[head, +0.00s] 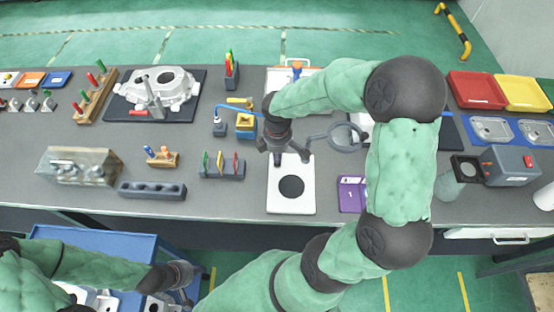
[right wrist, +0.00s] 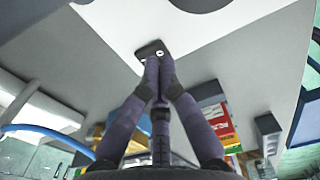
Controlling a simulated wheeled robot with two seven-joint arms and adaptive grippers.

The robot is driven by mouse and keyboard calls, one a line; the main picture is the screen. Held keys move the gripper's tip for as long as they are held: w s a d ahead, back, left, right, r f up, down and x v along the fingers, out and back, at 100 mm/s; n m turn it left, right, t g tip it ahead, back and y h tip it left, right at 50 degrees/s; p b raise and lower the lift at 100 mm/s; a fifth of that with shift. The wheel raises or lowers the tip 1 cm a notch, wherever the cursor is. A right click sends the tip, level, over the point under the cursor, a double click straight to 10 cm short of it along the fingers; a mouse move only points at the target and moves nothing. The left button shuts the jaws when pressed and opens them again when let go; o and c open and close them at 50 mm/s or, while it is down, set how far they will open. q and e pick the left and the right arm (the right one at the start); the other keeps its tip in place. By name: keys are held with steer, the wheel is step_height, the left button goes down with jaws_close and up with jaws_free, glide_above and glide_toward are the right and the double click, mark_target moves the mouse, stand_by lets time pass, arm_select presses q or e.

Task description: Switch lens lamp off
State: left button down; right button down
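The lens lamp has a dark ring head (head: 343,137) on a short arm, just right of my right gripper in the head view. A white plate with a black disc (head: 291,187) lies below it. My right gripper (head: 277,160) points down at the plate's back edge. In the right wrist view, a small dark switch block (right wrist: 152,49) with a light button sits at the plate's edge. The fingertips (right wrist: 158,66) are together right at this block; I cannot tell whether they touch it. My left gripper (head: 182,273) is low at the left; its fingers are unclear.
A slotted holder with coloured pieces (head: 222,165) stands left of the plate, and a purple box (head: 351,194) lies to its right. A blue cart (head: 95,240) stands before the table.

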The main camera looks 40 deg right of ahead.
steer(key=shift+f+b, duration=0.85)
steer(key=shift+f, duration=0.35)
stand_by(0.8)
steer(key=shift+r+p, duration=3.1)
steer(key=shift+r, duration=0.45)
steer(key=shift+f, duration=0.1)
